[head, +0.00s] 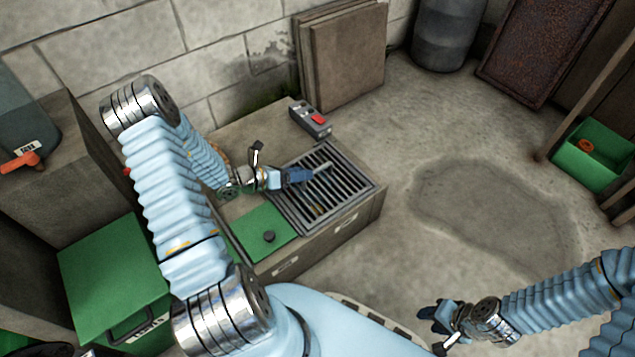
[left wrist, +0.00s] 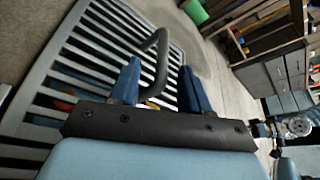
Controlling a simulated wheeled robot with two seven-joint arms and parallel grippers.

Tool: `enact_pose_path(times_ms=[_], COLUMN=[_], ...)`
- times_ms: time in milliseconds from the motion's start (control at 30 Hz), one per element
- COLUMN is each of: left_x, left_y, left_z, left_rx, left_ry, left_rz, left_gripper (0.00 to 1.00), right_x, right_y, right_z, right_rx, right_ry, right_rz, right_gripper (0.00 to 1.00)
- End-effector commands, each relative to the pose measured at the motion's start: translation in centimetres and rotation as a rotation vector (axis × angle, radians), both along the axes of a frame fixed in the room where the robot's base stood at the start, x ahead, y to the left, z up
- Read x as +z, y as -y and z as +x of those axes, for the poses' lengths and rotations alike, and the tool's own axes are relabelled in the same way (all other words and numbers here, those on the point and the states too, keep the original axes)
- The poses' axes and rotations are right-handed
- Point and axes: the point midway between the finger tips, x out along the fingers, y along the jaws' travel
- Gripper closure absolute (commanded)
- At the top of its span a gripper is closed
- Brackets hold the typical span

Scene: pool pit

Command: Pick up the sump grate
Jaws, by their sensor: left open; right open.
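The sump grate (head: 345,188) is a dark metal grid with parallel bars, lying flat in the top of a low concrete block. In the left wrist view the grate (left wrist: 75,60) fills the left side, and its raised bar handle (left wrist: 160,62) stands between my fingers. My left gripper (head: 308,174) is over the grate, open, with a finger on each side of the handle (left wrist: 155,88). Whether the fingers touch the handle I cannot tell. My right gripper (head: 440,325) is open and empty above the floor at the lower right, far from the grate.
A green plate with a black knob (head: 262,232) lies beside the grate. A grey box with a red switch (head: 312,118) stands behind it. A green chest (head: 115,270) is at left, a green bin (head: 595,155) at right. The floor to the right is open, with a damp patch (head: 495,215).

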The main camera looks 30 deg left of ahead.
Motion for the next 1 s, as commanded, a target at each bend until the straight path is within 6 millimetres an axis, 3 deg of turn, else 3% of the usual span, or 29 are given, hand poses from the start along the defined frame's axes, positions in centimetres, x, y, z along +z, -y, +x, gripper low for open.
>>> enact_pose_path(times_ms=[400,633,933,1000], left_x=[-1.4,-1.4,-1.4,-1.4], left_y=[2.9,3.0,3.0,3.0], left_z=[4.0,4.3,4.2,4.2], left_rx=[-0.004,-0.002,-0.002,-0.002], left_ry=[0.002,0.001,0.001,0.001], left_rz=[0.001,0.002,0.002,0.001], left_gripper=[0.53,0.53,0.98,1.0], right_x=[-1.1,-1.0,-1.0,-1.0], right_y=[-0.1,-0.1,-0.1,-0.1], right_z=[0.0,0.0,0.0,0.0], right_rx=[0.002,0.001,0.001,0.001], right_ry=[-0.001,0.0,0.0,0.0], right_rz=[0.002,0.002,0.002,0.002], right_gripper=[0.57,0.57,0.57,0.57])
